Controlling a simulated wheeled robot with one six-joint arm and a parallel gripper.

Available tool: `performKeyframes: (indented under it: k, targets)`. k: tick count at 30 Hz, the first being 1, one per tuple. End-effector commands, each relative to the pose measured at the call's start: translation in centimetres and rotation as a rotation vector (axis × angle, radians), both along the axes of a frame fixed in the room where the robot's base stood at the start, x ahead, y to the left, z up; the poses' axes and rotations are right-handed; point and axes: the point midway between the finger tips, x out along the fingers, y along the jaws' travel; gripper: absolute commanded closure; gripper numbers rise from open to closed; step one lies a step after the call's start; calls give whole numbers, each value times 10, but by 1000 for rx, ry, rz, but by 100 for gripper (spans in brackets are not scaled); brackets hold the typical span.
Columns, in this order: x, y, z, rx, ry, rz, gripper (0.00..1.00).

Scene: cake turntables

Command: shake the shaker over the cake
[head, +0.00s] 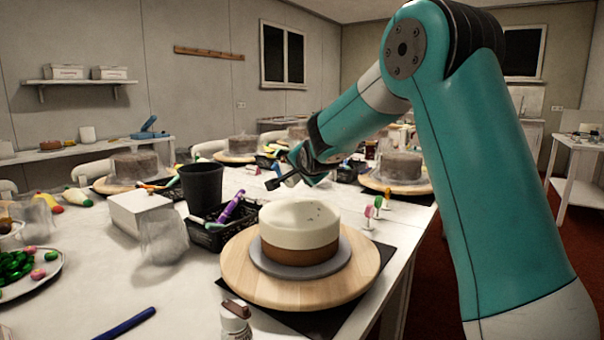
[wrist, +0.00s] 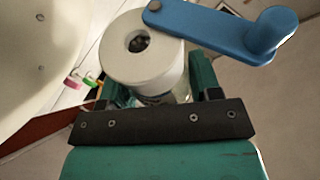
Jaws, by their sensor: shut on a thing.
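The cake (head: 300,232), brown below with thick white icing on top, stands on a grey board on a round wooden turntable (head: 245,275). A few dark specks show on its top. My gripper (head: 300,163) is above and behind the cake in the head view. In the wrist view it is shut on a round white-topped, mill-like shaker (wrist: 120,65) with a dark hole in its top and a blue crank arm (wrist: 215,28). The shaker's lower body is mostly hidden by my gripper. Pale icing (wrist: 35,60) fills the wrist view's left side.
A small white bottle with a brown cap (head: 235,318) stands before the turntable. A black cup (head: 202,188), a black basket (head: 210,238) and a white box (head: 140,210) are to the left. Pink and green picks (head: 372,210) stand to the right. Other covered cakes stand farther back.

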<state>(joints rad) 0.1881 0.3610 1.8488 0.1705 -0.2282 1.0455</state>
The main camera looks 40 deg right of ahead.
Motion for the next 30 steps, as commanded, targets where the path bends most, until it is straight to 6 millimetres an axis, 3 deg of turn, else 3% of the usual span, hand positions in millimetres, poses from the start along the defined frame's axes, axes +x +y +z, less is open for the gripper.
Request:
performKeyframes:
  k: [14, 18, 22, 30]
  targets:
    - [0, 1, 3, -37, -13, 1, 76]
    - [2, -7, 7, -37, -15, -2, 76]
    - [0, 2, 0, -38, -14, 3, 76]
    - [0, 2, 3, -66, -24, 1, 76]
